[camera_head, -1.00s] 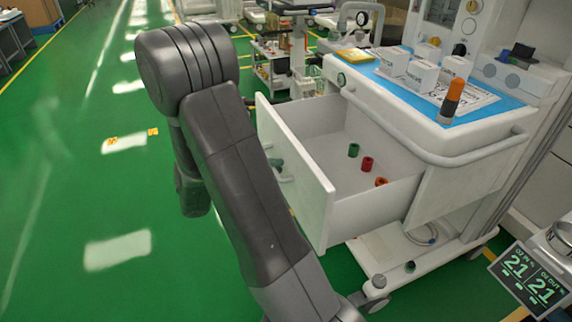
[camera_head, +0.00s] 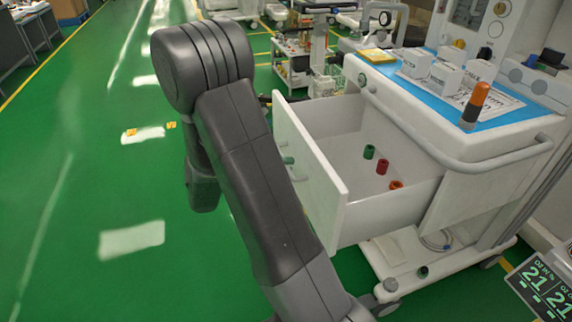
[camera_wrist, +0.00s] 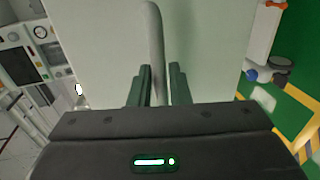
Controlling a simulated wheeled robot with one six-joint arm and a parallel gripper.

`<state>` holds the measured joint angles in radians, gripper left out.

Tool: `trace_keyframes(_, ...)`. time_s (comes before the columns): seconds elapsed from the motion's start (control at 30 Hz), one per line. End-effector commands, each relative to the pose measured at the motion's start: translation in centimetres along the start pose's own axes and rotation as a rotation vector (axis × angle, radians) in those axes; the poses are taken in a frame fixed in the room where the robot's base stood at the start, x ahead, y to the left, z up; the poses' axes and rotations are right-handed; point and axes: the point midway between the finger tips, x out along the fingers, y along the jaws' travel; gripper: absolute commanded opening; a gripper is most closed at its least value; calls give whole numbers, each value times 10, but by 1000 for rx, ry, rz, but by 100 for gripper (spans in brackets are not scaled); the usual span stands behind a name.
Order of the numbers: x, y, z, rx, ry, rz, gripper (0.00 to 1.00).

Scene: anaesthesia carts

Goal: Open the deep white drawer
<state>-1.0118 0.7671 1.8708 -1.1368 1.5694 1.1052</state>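The deep white drawer (camera_head: 395,211) stands far out from the cart, its inside open to view. It holds a green cylinder (camera_head: 368,152), a red one (camera_head: 382,167) and an orange one (camera_head: 396,185). My gripper (camera_head: 288,162) is at the outer face of the drawer front, mostly hidden behind my arm. The white drawer front (camera_wrist: 210,40) fills the view beyond.
The cart's blue top (camera_head: 410,90) carries white boxes (camera_head: 446,77) and an orange-capped bottle (camera_head: 475,105). A small trolley (camera_head: 293,75) stands behind the drawer. A monitor (camera_head: 541,285) is at lower right.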

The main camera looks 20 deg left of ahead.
Motion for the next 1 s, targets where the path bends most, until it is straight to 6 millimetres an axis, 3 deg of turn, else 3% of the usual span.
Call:
trace_keyframes(0.4,-90,2,-1,-1,5,0,17)
trace_keyframes(0.53,-111,1,0,-1,4,0,17)
trace_keyframes(0.73,-126,0,0,-1,1,1,17)
trace_keyframes(1.0,-128,0,0,-1,1,0,17)
